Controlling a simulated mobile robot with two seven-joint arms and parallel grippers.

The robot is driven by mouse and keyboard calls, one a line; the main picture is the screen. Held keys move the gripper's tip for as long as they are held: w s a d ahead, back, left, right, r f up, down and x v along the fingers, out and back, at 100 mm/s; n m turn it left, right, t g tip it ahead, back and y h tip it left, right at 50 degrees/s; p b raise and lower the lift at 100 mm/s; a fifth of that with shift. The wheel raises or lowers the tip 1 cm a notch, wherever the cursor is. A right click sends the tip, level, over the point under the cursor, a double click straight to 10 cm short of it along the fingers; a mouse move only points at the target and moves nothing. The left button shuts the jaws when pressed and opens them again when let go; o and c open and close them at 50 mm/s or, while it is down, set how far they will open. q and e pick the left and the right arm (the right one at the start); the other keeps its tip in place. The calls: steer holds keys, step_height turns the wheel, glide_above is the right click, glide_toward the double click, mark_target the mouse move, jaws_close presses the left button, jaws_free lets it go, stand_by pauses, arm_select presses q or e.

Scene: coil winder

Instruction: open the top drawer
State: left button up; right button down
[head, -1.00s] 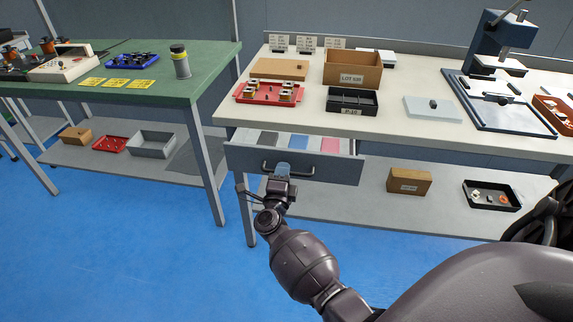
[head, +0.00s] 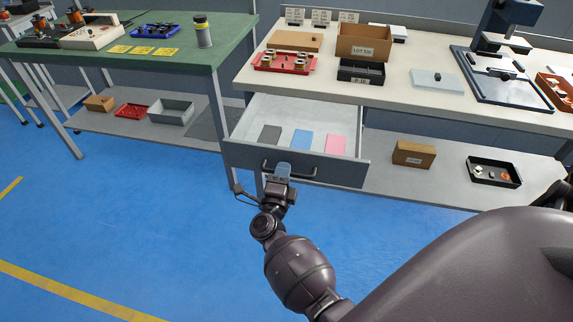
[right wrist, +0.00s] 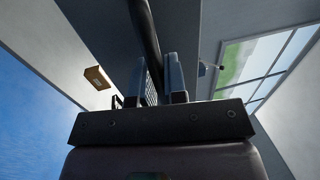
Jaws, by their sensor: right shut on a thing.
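The top drawer (head: 330,173) under the white workbench stands pulled out in the head view. Its inside shows, with a grey, a blue (head: 301,139) and a pink flat piece lying on its floor. A dark bar handle (head: 304,176) is on its grey front. My right gripper (head: 283,172) is at the left part of this handle and shut on it. In the right wrist view the two fingers (right wrist: 164,80) stand on either side of the dark handle bar (right wrist: 146,30). My left gripper is not in view.
The workbench top (head: 400,95) above the drawer carries a cardboard box (head: 363,43), a red tray (head: 284,62) and a black bin (head: 361,72). A lower shelf (head: 440,180) holds a small box and a black tray. A green table (head: 190,58) stands at the left. Blue floor in front is clear.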

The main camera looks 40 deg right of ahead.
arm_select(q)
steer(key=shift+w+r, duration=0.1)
arm_select(e)
steer(key=shift+s+a, duration=0.3)
steer(key=shift+a, duration=0.05)
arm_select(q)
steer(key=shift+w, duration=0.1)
arm_select(e)
steer(key=c, duration=1.2)
jaws_free()
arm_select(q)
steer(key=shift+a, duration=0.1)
arm_select(e)
steer(key=shift+s+a+f, duration=0.1)
